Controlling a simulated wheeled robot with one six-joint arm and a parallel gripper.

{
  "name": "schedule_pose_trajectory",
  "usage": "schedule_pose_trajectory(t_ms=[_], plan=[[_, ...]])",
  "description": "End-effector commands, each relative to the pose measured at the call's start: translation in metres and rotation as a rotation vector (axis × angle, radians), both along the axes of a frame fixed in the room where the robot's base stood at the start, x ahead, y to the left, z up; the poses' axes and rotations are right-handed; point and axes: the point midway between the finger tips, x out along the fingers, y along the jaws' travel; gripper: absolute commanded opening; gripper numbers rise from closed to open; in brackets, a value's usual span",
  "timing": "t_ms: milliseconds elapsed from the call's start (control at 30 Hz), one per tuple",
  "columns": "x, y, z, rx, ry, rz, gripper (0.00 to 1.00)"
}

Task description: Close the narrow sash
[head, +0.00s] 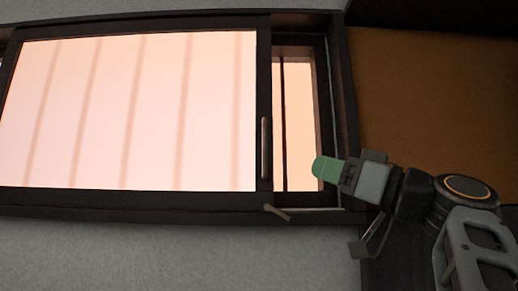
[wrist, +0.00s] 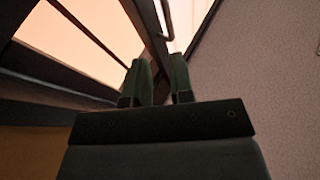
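A dark-framed window fills the upper left of the head view. Its large sash (head: 262,95) has a bright pane and a slim upright handle (head: 265,148) on its right stile. Right of that stile a narrow bright strip (head: 300,110), crossed by a thin dark upright, lies before the right jamb (head: 343,110). I cannot tell which part is the narrow sash. My gripper (head: 318,168), with green fingers, is in front of the strip's lower right, right of the handle. In the wrist view my gripper (wrist: 160,62) shows a gap between its fingers, with nothing held.
A small lever (head: 278,212) sits on the bottom rail below the handle. An orange-brown panel (head: 430,100) stands right of the window. Grey wall (head: 120,255) lies below the frame. In the wrist view dark frame bars (wrist: 60,65) cross at left, and pale wall (wrist: 260,80) is at right.

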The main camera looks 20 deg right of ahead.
Motion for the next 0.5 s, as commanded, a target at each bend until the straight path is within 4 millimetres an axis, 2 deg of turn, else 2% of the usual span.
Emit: schedule_pose_trajectory(t_ms=[167, 500], plan=[[0.0, 0.012, 0.02, -0.02, -0.057, 0.021, 0.22], [0.043, 0.048, 0.045, -0.017, -0.055, 0.033, 0.22]])
